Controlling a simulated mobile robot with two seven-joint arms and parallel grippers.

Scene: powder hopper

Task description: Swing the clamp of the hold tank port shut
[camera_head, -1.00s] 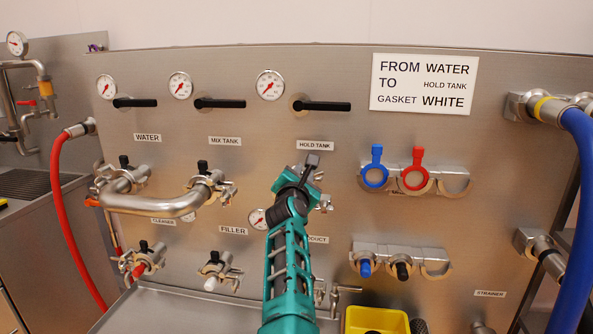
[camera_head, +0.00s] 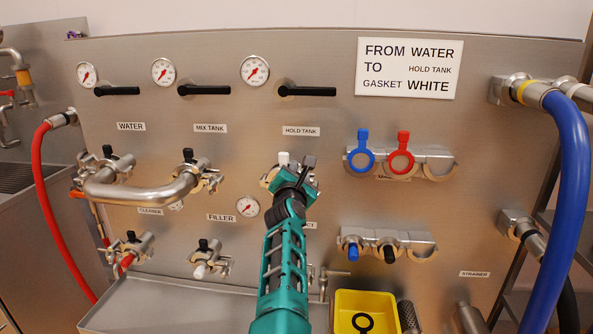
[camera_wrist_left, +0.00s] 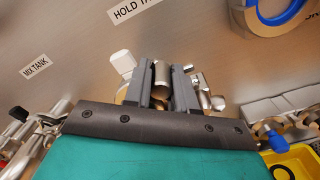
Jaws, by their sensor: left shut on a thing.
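The hold tank port (camera_head: 268,180) is on the steel panel, under the HOLD TANK label (camera_head: 301,131). A white knob (camera_head: 284,158) stands at its top and also shows in the wrist view (camera_wrist_left: 122,62). My left gripper (camera_head: 302,172) is at this port and hides most of it. In the wrist view its two grey fingers (camera_wrist_left: 161,82) are shut on a metal part of the port's clamp (camera_wrist_left: 161,72). More metal clamp parts (camera_wrist_left: 205,90) show right of the fingers. I cannot tell how far the clamp is swung. My right gripper is not in view.
A curved steel pipe (camera_head: 140,195) joins the water and mix tank ports at the left. Blue and red rings (camera_head: 400,160) hang on a rack at the right. A yellow bin (camera_head: 345,300) with a black ring stands below. A blue hose (camera_head: 565,190) runs down the right side.

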